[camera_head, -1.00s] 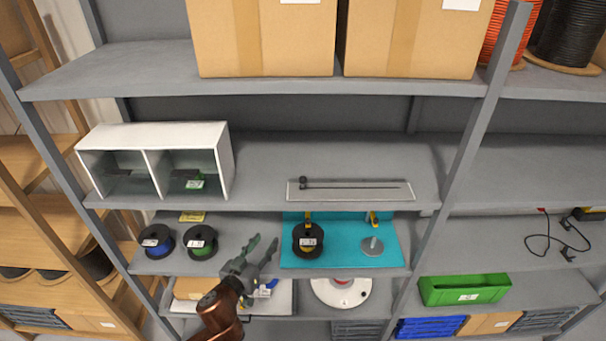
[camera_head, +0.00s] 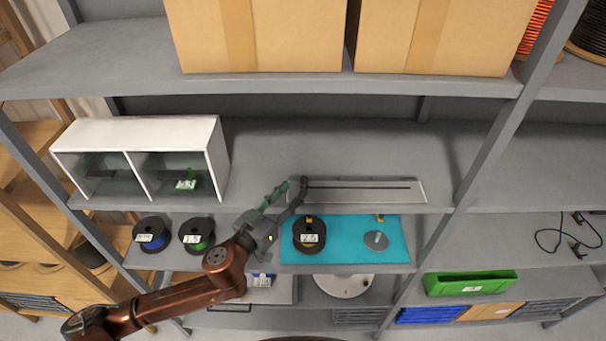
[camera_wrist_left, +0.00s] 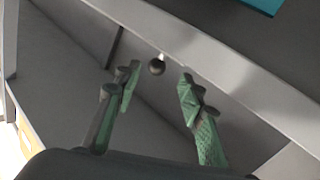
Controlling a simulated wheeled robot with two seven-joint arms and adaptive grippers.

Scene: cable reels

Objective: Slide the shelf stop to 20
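The stop's black knob (camera_head: 305,182) is at the plate's left end. Scale numbers are too small to read. My left gripper (camera_head: 291,194) is just left of the knob in the head view and overlaps the plate's left end. In the left wrist view my left gripper (camera_wrist_left: 159,76) is open, with the round black knob (camera_wrist_left: 156,67) showing between its fingertips. I cannot tell whether they touch. My right gripper is not in view.
A white two-bay box (camera_head: 140,135) stands left on the same shelf. Below are black spools (camera_head: 196,234) and a teal mat (camera_head: 345,250) bearing a spool (camera_head: 309,234) and a grey disc (camera_head: 376,240). Cartons (camera_head: 260,35) fill the shelf above. The shelf behind the plate is clear.

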